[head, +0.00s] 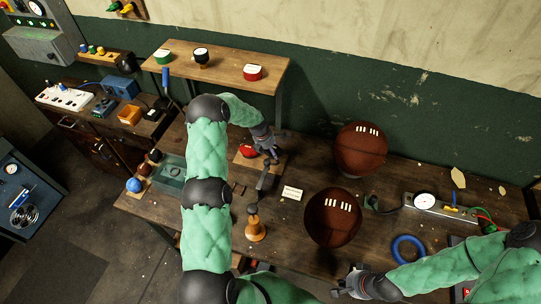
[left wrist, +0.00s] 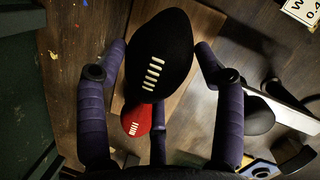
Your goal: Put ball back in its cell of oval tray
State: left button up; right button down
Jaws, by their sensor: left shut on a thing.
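My left gripper (head: 268,150) is over the middle of the workbench. In the left wrist view its fingers (left wrist: 160,70) close around a dark ball (left wrist: 158,50) with white laces. That ball is not clear in the head view. A small red ball (head: 246,151) lies beside the gripper on a light wooden board (head: 240,162). The red ball also shows in the left wrist view (left wrist: 136,120), below the dark ball. I cannot make out an oval tray or its cells for sure. My right gripper (head: 350,285) is at the bench's front edge, too small to read.
Two large brown laced balls (head: 360,142) (head: 333,214) stand right of centre. An orange bottle-like piece (head: 255,228) and a white label card (head: 291,193) are in front.

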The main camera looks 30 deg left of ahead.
aim_at(270, 154)
pick_arm(q)
jog(key=shift+f, duration=1.85)
jog(key=shift+f, duration=0.25)
jog(key=o, duration=1.2)
jog(key=shift+s, duration=0.1)
jog(key=shift+r, duration=0.5)
jog(key=v, duration=1.1)
jog(key=shift+r+b, duration=0.2)
jog(key=shift+b, duration=0.2)
